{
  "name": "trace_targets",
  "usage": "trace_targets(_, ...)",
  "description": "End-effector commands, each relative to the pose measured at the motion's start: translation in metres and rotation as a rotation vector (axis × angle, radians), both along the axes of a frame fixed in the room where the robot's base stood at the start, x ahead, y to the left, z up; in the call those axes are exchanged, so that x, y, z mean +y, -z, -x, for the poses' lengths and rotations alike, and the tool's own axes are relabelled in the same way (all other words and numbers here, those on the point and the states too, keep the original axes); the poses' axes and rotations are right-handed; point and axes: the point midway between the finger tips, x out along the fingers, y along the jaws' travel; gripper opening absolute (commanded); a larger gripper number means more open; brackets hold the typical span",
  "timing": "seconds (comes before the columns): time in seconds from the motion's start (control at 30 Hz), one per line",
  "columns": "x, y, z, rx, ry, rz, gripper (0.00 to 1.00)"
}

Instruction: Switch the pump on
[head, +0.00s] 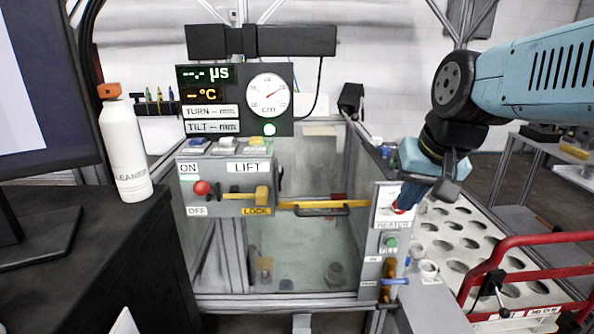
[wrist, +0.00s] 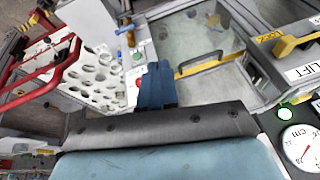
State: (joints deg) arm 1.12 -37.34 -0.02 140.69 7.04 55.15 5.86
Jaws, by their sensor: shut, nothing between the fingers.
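No label I can read says pump. A switch panel (head: 385,235) stands at the right front corner of the tank. It bears a HEATER label, a red control (head: 399,208) partly hidden by my gripper, and a green button (head: 390,242) below. Lower down are a brass-coloured valve (head: 390,268) and a blue handle (head: 396,282). My gripper (head: 405,203) is shut and empty, in front of the panel's upper part. In the wrist view its blue fingers (wrist: 157,72) are together beside the red control (wrist: 138,83); contact cannot be told.
A lift box (head: 225,185) with a red-knobbed lever and a yellow LOCK handle is left of the panel. A yellow bar (head: 320,205) crosses the tank front. A perforated white tray (head: 455,235) and red rail (head: 530,240) are right. A white bottle (head: 124,150) stands left.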

Motion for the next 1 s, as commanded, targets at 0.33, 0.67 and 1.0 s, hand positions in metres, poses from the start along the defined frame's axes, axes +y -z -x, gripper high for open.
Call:
trace_targets(0.33, 0.030, 0.009, -0.058, 0.348, 0.376, -0.405, 0.00)
trace_targets(0.67, 0.049, 0.012, -0.131, 0.698, 0.727, -0.754, 0.00)
trace_targets(1.0, 0.047, 0.019, -0.206, 1.014, 1.003, -1.034, 0.00)
